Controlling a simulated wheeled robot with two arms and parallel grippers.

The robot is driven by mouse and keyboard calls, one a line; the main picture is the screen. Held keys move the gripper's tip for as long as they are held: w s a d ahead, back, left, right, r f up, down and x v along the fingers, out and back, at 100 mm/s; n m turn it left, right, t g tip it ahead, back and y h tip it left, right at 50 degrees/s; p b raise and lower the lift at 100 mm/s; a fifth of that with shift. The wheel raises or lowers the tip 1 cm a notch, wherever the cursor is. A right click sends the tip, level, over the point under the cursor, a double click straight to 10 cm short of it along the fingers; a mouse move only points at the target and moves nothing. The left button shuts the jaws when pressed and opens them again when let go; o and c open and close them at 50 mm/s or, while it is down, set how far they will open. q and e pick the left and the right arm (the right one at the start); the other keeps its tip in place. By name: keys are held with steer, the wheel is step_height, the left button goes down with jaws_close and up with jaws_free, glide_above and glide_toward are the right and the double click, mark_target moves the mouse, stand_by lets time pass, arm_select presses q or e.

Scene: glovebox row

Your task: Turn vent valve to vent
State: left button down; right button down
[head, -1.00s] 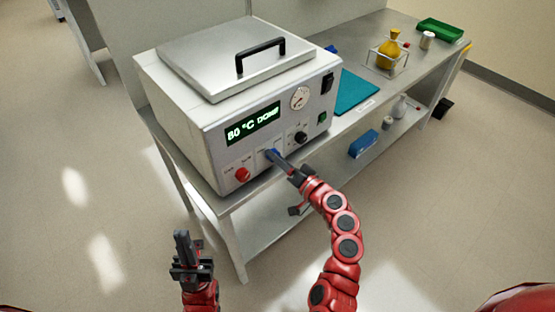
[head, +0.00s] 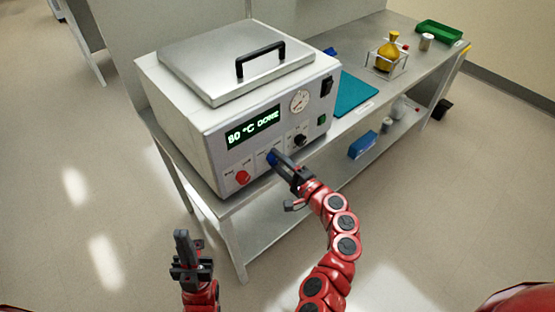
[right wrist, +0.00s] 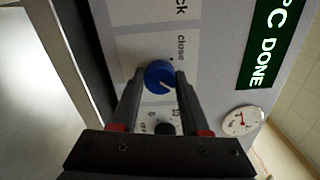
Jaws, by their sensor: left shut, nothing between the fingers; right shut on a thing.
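The vent valve is a blue round knob (head: 272,158) low on the front panel of a grey box-shaped unit (head: 170,105). In the right wrist view the knob (right wrist: 160,75) sits between my fingertips, with a pale pointer line on its face and the label "close" beside it. My right gripper (head: 277,161), also in the right wrist view (right wrist: 161,84), is shut on the knob. Its fingers partly hide the knob in the head view. My left gripper (head: 181,235) is shut and empty, in front of the bench and away from the unit.
A red knob (head: 243,178) is left of the blue one, and a black knob (head: 300,140) is right. The display (head: 254,128) reads "80 °C DONE". A gauge (head: 299,100) is above. A teal mat (head: 355,92) and yellow flask (head: 389,53) stand right on the bench.

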steer(key=shift+m, duration=0.6)
steer(key=shift+c, duration=1.9)
jaws_free()
steer(key=b+v, duration=0.3)
steer(key=v, duration=1.4)
steer(key=shift+d, duration=0.2)
steer(key=shift+s+f, duration=0.1)
